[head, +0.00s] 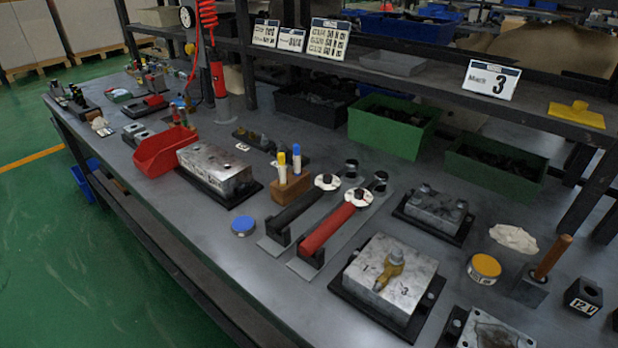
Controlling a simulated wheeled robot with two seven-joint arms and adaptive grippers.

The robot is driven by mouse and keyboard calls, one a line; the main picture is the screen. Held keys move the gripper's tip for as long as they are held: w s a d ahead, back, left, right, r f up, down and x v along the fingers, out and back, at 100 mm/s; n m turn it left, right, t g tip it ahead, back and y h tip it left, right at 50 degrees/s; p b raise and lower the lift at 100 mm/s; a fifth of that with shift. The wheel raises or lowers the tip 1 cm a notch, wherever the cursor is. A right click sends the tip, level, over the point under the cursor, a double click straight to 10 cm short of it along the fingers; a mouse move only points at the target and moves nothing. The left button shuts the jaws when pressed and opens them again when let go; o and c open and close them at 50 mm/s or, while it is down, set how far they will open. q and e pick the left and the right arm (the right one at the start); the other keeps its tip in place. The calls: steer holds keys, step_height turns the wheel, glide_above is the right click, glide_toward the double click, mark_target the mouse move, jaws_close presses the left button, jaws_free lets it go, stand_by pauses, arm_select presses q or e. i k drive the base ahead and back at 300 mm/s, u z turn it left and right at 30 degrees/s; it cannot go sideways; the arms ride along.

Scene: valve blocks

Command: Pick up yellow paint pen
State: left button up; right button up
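The yellow paint pen (282,167) stands upright in a small wooden block (289,188) near the middle of the bench, with its yellow upper end showing. Its lower end is hidden in the block. A second pen with a blue upper end (296,157) stands upright in the same block, just to its right. Neither of my grippers is in view, and nothing touches the pens.
A metal valve block (215,168) and red bin (163,151) stand left of the pens. Green bins (392,126) stand behind.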

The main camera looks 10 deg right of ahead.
mark_target(281, 156)
steer(key=u, duration=1.7)
steer(key=i, duration=0.9)
steer(key=z, duration=0.15)
